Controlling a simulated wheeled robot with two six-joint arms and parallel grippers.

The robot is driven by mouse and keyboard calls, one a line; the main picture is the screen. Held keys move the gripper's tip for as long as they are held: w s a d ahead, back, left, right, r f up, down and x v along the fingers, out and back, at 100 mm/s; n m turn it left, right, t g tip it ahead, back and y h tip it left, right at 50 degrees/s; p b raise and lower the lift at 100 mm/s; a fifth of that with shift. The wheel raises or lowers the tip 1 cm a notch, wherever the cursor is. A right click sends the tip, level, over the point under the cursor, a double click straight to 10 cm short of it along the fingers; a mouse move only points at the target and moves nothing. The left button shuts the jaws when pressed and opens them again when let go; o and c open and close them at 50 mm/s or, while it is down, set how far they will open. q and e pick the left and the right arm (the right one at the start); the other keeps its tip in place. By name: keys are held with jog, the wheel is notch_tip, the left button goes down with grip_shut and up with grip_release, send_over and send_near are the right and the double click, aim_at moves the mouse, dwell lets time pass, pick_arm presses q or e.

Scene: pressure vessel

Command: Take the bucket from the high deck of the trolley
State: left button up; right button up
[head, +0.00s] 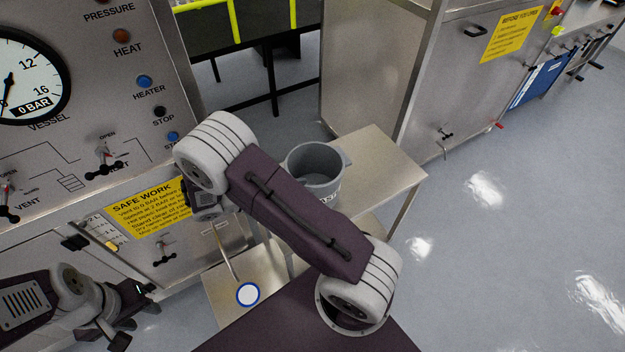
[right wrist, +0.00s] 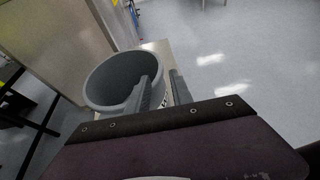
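A grey open-topped bucket (head: 313,160) stands upright on the high deck of the trolley (head: 385,150), partly hidden by my right arm in the head view. In the right wrist view the bucket (right wrist: 110,82) is close and left of centre. My right gripper (right wrist: 161,88) is open there. Its left finger overlaps the bucket's mouth and its right finger is outside the right rim, so the wall appears between them; contact cannot be told. My right gripper is hidden in the head view. My left gripper (head: 130,315) is open and empty at lower left, far from the bucket.
A lower deck (head: 222,300) carries a round white, blue-rimmed item (head: 248,294). A control panel (head: 110,90) with gauge and valve handles stands left of the trolley. A steel cabinet (head: 375,60) stands behind it. The floor (head: 500,230) to the right is clear.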

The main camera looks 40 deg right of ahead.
aim_at(329, 184)
jog(key=p+x, duration=0.1)
jog(key=x, duration=0.9)
jog(key=shift+w+f+p, duration=0.1)
jog(key=shift+p, duration=0.3)
jog(key=shift+a, duration=0.1)
jog(key=shift+c, duration=0.9)
grip_shut()
pick_arm(q)
jog(key=shift+s+d+r, duration=0.1)
jog(key=shift+d+r, duration=0.05)
jog(key=shift+r, duration=0.35)
jog(key=shift+s+d+r, duration=0.1)
jog(key=shift+d+r, duration=0.05)
jog(key=shift+r, duration=0.35)
